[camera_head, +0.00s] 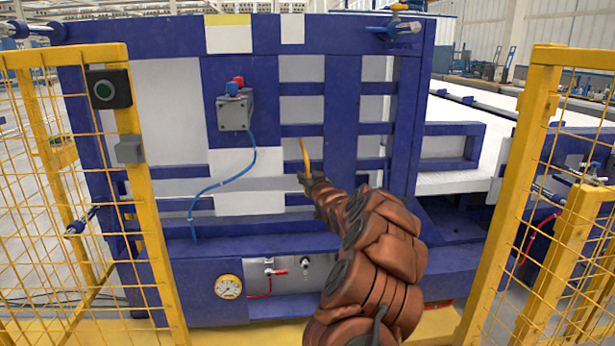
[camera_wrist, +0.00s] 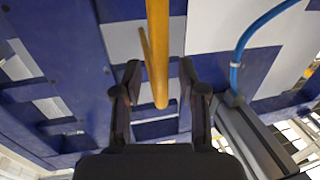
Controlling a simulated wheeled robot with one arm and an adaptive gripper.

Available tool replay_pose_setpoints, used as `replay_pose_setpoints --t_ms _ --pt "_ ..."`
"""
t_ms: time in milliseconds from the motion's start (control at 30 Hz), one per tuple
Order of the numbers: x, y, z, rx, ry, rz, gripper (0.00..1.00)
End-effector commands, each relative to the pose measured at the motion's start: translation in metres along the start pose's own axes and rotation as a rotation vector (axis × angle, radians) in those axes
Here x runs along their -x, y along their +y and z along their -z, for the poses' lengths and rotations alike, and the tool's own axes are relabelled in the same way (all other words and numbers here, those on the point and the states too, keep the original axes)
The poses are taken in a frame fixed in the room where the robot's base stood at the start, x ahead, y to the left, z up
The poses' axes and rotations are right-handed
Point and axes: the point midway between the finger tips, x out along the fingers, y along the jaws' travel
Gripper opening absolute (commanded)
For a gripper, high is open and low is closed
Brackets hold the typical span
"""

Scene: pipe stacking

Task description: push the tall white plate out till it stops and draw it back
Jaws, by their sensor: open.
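White panels show in and behind the blue frame. A tall one (camera_head: 160,110) fills the left opening in the head view, and a white panel (camera_wrist: 228,22) also shows in the wrist view. I cannot tell which panel is the plate that moves. A yellow bar (camera_head: 304,153) stands out before the frame, right of its middle. My gripper (camera_head: 306,178) is open at the bar's lower end. In the wrist view, the bar (camera_wrist: 157,45) comes down between the two spread fingers, with gaps on both sides. My arm hides the frame's lower right part.
A grey box (camera_head: 235,112) with red and blue buttons hangs on the frame, trailing a blue hose (camera_head: 221,183). A gauge (camera_head: 228,286) and red-handled valve (camera_head: 274,271) sit below. Yellow mesh fences stand left (camera_head: 150,215) and right (camera_head: 541,120).

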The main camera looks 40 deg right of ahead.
Motion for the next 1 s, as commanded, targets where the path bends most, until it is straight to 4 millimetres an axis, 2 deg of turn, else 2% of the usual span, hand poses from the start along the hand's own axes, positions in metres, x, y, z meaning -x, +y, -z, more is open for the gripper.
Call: replay_pose_setpoints --t_ms 200,467,867,1000 --pt "-0.0075 0.0000 0.0009 0.000 0.001 -0.001 0.41" --pt "-0.0079 -0.0002 0.0004 -0.001 0.000 0.000 0.41" --pt "-0.0078 -0.0002 0.0002 -0.001 0.000 0.000 0.02" --pt "-0.0078 -0.0001 0.0001 -0.001 0.000 -0.001 0.00"
